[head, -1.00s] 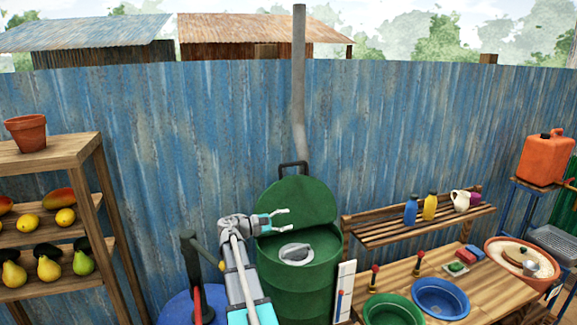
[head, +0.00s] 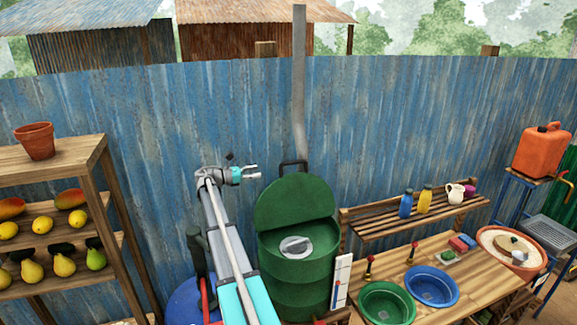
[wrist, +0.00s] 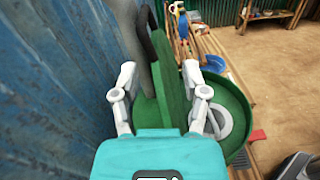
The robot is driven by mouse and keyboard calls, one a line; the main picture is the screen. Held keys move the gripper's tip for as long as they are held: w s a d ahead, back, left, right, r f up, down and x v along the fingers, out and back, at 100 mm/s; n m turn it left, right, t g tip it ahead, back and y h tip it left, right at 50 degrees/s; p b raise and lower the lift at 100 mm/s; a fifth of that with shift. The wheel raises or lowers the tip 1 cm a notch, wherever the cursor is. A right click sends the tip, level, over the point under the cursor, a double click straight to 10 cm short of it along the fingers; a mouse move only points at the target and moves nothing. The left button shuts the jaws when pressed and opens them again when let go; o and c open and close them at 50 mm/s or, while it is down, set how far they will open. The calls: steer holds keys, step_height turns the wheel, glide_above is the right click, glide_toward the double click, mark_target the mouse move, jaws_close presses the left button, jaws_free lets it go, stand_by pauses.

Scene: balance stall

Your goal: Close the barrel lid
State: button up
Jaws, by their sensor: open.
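The green barrel (head: 298,275) stands against the blue fence. Its green lid (head: 292,205) is raised and leans back, with a dark handle (head: 293,164) at its top edge. A grey round piece (head: 296,247) lies inside the open barrel top. My gripper (head: 253,172) is open and empty, up and to the left of the lid, pointing right. In the wrist view, the lid (wrist: 167,70) shows nearly edge-on between and beyond my fingertips, and the barrel's rim (wrist: 240,100) is to the lower right. I see no contact with the lid.
The corrugated fence (head: 130,150) runs close behind the barrel. A fruit shelf (head: 95,150) stands at left. A wooden bench with a green basin (head: 388,303) and a blue basin (head: 432,286) is at right. A blue drum (head: 185,300) is left of the barrel.

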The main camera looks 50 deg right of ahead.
steer(key=shift+s+d, duration=0.1)
steer(key=x, duration=1.3)
steer(key=shift+s, duration=0.45)
steer(key=shift+d, duration=0.1)
